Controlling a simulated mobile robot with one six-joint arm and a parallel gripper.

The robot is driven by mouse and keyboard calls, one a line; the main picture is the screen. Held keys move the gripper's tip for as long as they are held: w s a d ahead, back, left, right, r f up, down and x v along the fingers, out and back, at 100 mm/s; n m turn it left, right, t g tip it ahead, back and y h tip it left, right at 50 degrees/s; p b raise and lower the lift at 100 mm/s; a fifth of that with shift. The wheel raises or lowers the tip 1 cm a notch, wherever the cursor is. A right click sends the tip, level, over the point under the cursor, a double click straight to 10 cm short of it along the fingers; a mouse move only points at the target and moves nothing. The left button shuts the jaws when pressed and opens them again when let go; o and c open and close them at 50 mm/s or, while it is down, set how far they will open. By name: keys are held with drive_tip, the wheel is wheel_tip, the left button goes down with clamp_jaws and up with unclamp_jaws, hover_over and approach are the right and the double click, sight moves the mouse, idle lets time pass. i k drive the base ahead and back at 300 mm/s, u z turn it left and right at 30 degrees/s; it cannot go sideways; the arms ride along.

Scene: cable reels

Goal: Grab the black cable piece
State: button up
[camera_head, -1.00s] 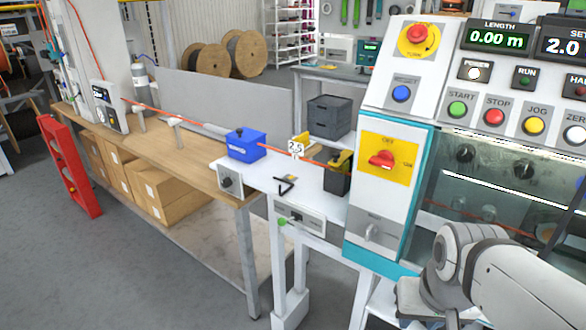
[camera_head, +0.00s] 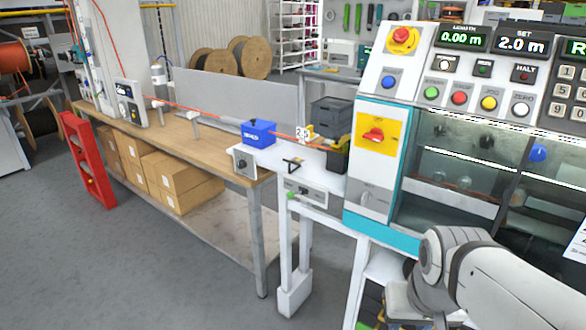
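A small black bent piece (camera_head: 292,165) lies on the white bench top (camera_head: 262,163), in front of the blue block. It is too small to tell whether it is a cable piece or a tool. No other loose black cable piece is plain to see. Links of my arm (camera_head: 490,275) show at the lower right, in front of the machine. My gripper's fingertips do not show.
A blue box (camera_head: 258,132) and a black-and-yellow device (camera_head: 337,155) sit along an orange cable on the bench. A control cabinet (camera_head: 375,140) stands right of it. A red frame (camera_head: 88,160) stands at left. The grey floor (camera_head: 130,270) in front is clear.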

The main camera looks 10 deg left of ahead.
sight(298, 165)
drive_tip(key=z, duration=0.05)
drive_tip(key=k, duration=0.35)
drive_tip(key=u, duration=0.5)
drive_tip(key=i, duration=1)
drive_tip(key=u, duration=1.55)
drive_tip(key=i, duration=2.95)
drive_tip(key=u, duration=0.05)
